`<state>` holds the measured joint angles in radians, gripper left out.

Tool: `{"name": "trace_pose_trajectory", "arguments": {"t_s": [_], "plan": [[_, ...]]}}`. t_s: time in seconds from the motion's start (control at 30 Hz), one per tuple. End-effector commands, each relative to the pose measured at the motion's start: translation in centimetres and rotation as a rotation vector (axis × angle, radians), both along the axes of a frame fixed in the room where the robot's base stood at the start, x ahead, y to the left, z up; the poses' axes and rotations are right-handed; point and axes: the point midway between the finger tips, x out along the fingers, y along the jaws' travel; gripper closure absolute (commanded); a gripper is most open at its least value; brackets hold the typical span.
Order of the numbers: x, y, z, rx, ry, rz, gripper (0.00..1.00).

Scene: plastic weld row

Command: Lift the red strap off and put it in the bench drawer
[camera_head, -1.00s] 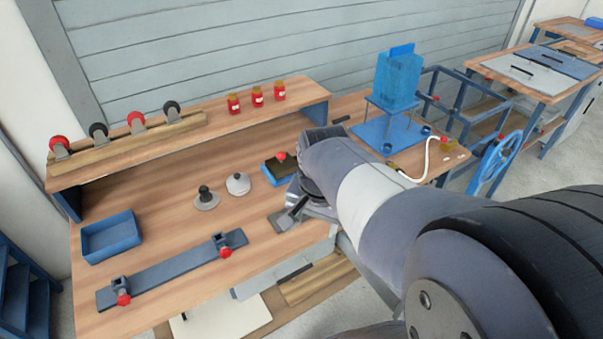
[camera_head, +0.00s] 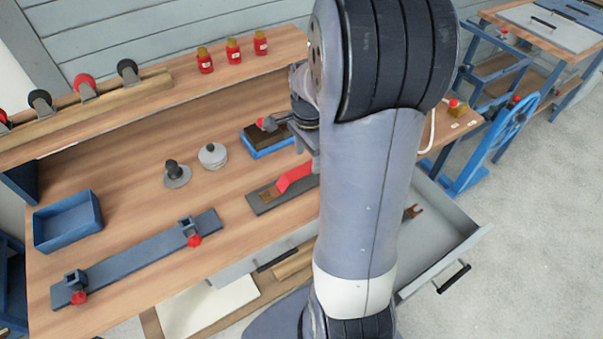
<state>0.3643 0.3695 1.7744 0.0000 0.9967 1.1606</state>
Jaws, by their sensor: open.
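The red strap (camera_head: 296,177) slants up over a dark grey plate (camera_head: 264,204) near the bench's front edge. Its far right end is close to my arm, and I cannot tell how it is fastened. My gripper (camera_head: 313,160) is above and right of the strap, mostly hidden behind my arm; it is open, with nothing seen in it. The bench drawer (camera_head: 452,238) stands pulled out at the right, beyond my arm. A small orange-brown forked piece (camera_head: 412,212) shows inside it, and my arm hides the drawer's left part.
A blue tray with a dark block (camera_head: 268,142) sits behind the strap, a red knob (camera_head: 265,124) above it. A grey round weight (camera_head: 212,156), a dark-knobbed stand (camera_head: 177,173), a blue clamp bar (camera_head: 135,262) and a blue bin (camera_head: 68,221) are left. Red jars (camera_head: 233,50) line the shelf.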

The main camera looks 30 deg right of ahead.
Motion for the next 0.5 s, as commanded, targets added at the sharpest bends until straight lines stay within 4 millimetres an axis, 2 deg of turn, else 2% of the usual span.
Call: {"name": "trace_pose_trajectory", "arguments": {"t_s": [0.3,0.5], "plan": [[0.3,-0.1,-4.3,0.002,0.004,0.001,0.44],[0.4,-0.1,-4.9,0.000,0.001,0.001,0.44]]}}
